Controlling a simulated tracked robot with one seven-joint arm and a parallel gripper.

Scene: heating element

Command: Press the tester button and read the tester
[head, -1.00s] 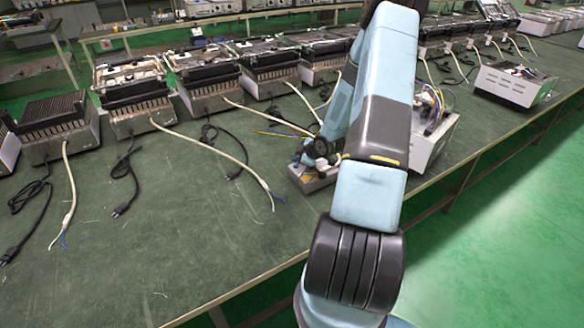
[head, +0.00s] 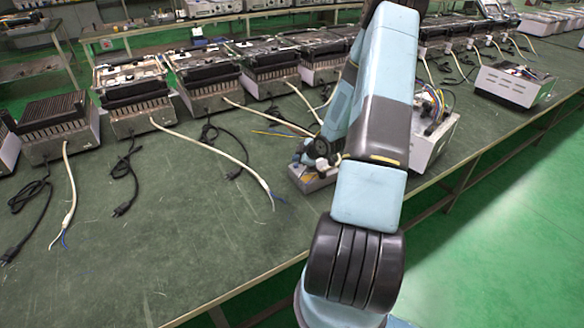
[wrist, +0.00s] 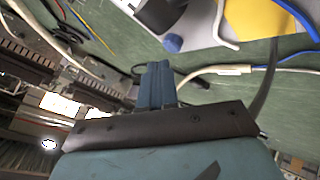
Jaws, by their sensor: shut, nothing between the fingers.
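The tester appears to be the low grey box (head: 316,178) near the middle of the bench in the head view, partly hidden by my arm. In the wrist view, part of a pale housing (wrist: 195,30) shows at the top, with a round blue button-like part (wrist: 172,43) at its edge and a yellow panel (wrist: 262,20) to its right. My gripper (wrist: 157,66) has its blue fingers together, empty, with the tips just below the blue part in the picture. I cannot tell whether they touch it. No reading is legible. My arm hides most of the gripper in the head view.
Several heating units (head: 205,82) line the back of the green bench (head: 180,240), with pale cables (head: 215,150) and black plugs trailing forward. An open white unit (head: 432,135) with wires stands right of my arm.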

